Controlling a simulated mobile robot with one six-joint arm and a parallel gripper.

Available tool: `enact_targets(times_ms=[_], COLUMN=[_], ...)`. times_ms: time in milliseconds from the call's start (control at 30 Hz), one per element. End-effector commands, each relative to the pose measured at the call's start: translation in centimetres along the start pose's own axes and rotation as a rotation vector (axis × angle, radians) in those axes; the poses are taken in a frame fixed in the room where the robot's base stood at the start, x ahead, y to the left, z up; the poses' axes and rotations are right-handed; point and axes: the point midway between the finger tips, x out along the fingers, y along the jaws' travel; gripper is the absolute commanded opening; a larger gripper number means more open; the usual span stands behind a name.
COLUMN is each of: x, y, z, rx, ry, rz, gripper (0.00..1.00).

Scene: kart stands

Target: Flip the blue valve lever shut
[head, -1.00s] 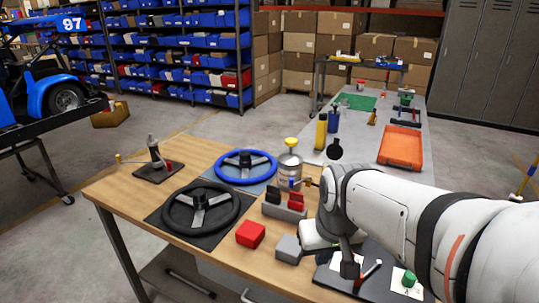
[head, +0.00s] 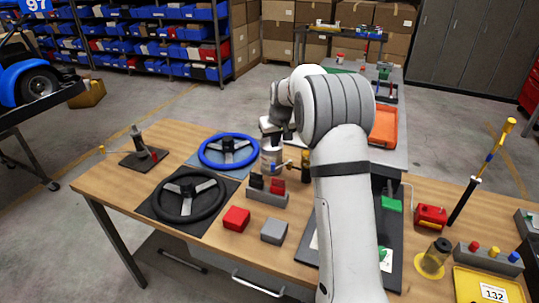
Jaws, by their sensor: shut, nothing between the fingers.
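A small blue valve lever (head: 278,168) shows on the right side of a grey metal canister (head: 268,158), with brass fittings (head: 289,164) beside it. It is too small to tell its exact angle. My gripper (head: 272,139) hangs at the top of the canister, above and a little left of the lever. It looks shut and empty, and its fingertips are hard to make out. It hides the canister's top, and I cannot tell whether it touches it.
Left of the canister are a blue steering wheel (head: 229,151) and a black one (head: 187,196). A grey block with black and red switches (head: 267,192) stands just in front, with a red block (head: 236,219) and grey block (head: 274,231) nearer.

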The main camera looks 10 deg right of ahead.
Motion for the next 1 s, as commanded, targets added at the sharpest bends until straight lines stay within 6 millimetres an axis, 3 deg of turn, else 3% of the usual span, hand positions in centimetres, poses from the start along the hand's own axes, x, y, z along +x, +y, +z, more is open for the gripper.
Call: enact_targets(times_ms=[467, 800, 1000], x=[1.0, 7.0, 9.3], y=[0.1, 0.1, 0.1], z=[0.0, 0.0, 0.0], rx=[0.001, 0.001, 0.001], ry=[-0.001, -0.003, -0.001], rz=[0.0, -0.001, 0.0], gripper=[0.0, 0.0, 0.0])
